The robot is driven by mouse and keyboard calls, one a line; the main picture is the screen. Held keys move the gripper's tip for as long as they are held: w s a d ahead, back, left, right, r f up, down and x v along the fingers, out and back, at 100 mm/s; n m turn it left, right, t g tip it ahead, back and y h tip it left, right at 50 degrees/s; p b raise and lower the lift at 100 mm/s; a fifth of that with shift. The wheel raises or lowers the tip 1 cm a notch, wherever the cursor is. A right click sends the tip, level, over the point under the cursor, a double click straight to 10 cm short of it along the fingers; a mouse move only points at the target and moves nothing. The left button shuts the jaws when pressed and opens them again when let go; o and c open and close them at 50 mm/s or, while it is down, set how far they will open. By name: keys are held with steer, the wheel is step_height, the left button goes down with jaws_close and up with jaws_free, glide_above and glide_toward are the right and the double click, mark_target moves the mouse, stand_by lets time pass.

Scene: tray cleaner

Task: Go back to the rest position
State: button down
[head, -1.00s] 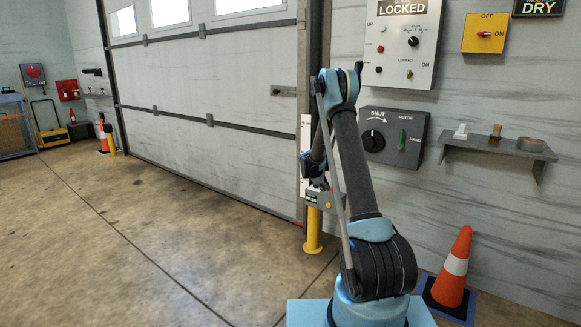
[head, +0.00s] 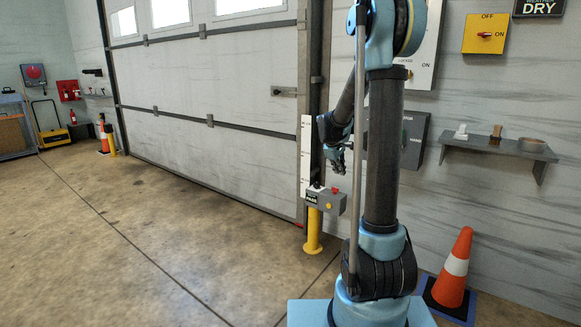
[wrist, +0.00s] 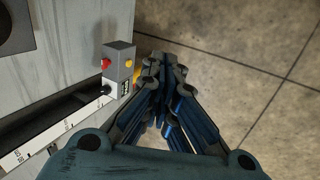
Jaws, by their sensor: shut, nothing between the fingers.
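My gripper (head: 338,168) is shut and empty. In the head view it hangs at the end of my raised arm, pointing down, a little above a grey control box (head: 325,201) on a yellow post (head: 313,232). In the wrist view the shut fingers of my gripper (wrist: 163,68) point toward the top of the picture. There the control box (wrist: 120,62), with a red and a yellow button, shows just left of the fingertips, apparently lower down.
A large garage door (head: 215,95) fills the middle. My arm partly hides the wall panels behind it. A wall shelf (head: 498,147) with small items and an orange cone (head: 456,268) stand to the right. The floor (head: 130,230) at left is clear.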

steer(key=s+r+m+y, duration=0.1)
steer(key=s+r+m, duration=0.1)
steer(key=s, duration=1)
steer(key=s+r+m, duration=0.2)
steer(key=s+m, duration=0.1)
steer(key=s, duration=0.8)
steer(key=s+a+f+m+g+y, duration=0.1)
steer(key=s+f, duration=0.3)
steer(key=s, duration=0.6)
steer(key=s+a+f+m+y, duration=0.1)
steer(key=s+f+m, duration=0.2)
steer(key=s, duration=0.7)
steer(key=shift+f+m+g, duration=0.4)
steer(key=shift+f, duration=0.3)
steer(key=shift+w, duration=0.1)
steer(key=shift+w+f, duration=0.2)
steer(key=shift+w, duration=0.25)
